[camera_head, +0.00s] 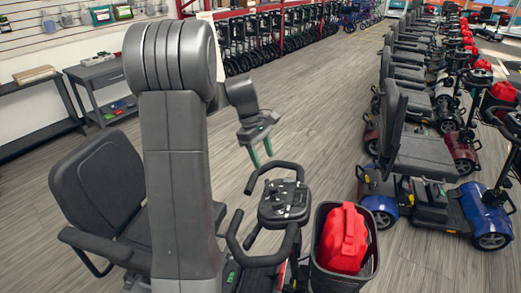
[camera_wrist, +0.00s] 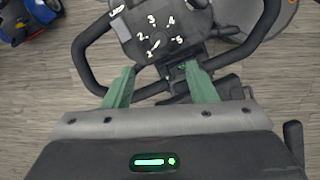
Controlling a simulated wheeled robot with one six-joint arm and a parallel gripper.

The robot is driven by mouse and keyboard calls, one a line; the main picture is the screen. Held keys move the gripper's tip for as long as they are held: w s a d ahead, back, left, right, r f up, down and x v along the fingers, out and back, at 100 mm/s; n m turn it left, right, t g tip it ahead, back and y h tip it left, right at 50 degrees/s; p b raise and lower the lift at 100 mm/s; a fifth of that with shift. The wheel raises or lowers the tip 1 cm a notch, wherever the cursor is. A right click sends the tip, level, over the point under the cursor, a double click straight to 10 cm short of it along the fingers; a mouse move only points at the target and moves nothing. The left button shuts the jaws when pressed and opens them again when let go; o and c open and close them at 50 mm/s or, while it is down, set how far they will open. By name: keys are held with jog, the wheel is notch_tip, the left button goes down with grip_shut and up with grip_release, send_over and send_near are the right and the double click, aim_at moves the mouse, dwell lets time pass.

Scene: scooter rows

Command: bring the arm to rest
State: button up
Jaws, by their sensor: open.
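My gripper (camera_head: 258,155) hangs at the end of my folded grey arm, its green fingers pointing down. In the wrist view the two green fingers (camera_wrist: 160,87) are spread apart with nothing held between them. Below them is a scooter's control panel (camera_wrist: 160,30) with a dial numbered 1 to 5 and dark loop handlebars (camera_wrist: 88,62) on both sides. In the head view the handlebar panel (camera_head: 285,203) lies below and to the right of the gripper. I cannot tell the exact gap between fingers and handlebars.
A black basket (camera_head: 320,282) holds a red bag (camera_head: 343,240). A dark seat (camera_head: 98,180) is at left. A blue scooter (camera_head: 420,205) leads a row at right. A grey side table (camera_head: 97,82) stands by the wall. The floor (camera_head: 300,110) between is clear.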

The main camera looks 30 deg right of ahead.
aim_at(273, 186)
jog(key=shift+v, duration=1.1)
jog(key=p+x, duration=0.1)
jog(key=x, duration=1.3)
jog(key=shift+r, duration=0.1)
